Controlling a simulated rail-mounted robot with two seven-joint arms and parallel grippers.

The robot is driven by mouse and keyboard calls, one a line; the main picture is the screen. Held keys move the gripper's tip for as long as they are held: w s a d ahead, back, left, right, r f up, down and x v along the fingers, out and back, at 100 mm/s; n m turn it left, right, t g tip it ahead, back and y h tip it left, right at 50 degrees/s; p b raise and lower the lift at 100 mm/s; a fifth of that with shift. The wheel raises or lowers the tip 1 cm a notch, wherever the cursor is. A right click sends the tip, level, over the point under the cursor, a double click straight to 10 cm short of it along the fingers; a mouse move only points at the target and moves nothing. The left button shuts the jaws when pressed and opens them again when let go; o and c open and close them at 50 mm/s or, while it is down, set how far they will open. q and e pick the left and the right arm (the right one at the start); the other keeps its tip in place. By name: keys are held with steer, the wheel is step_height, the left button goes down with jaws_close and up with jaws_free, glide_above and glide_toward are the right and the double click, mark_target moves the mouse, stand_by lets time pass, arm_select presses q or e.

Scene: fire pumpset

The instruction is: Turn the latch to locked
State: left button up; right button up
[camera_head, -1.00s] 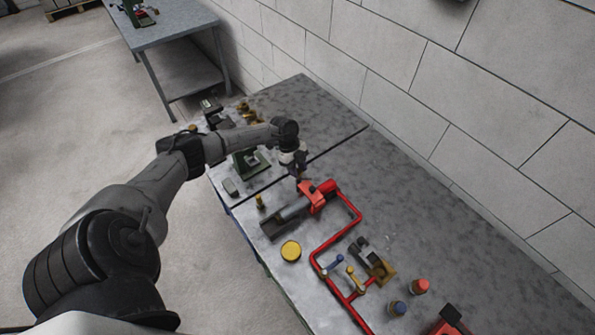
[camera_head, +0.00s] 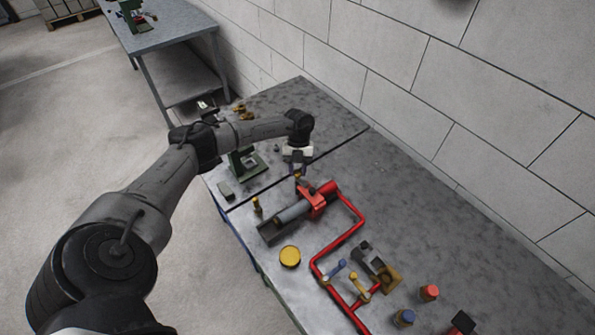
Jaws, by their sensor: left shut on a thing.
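My left gripper (camera_head: 298,170) points down over the far end of the pumpset, just behind the red clamp block (camera_head: 314,201) on the grey cylinder (camera_head: 292,212). Its jaws are shut on a small dark piece with a yellowish spot (camera_head: 297,176). The piece is too small to tell whether it is the latch or a loose part. A gap seems to show between it and the clamp block. No latch can be made out clearly elsewhere. My right gripper is not in view.
A red pipe (camera_head: 343,240) runs from the cylinder past blue and yellow levers (camera_head: 358,285). A block wall (camera_head: 420,85) bounds the back.

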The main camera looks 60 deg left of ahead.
arm_select(q)
steer(key=shift+m, duration=0.6)
steer(key=o, duration=0.9)
steer(key=b+v, duration=0.1)
steer(key=v, duration=1.2)
steer(key=shift+w+r+b, duration=0.3)
steer(key=shift+b, duration=0.05)
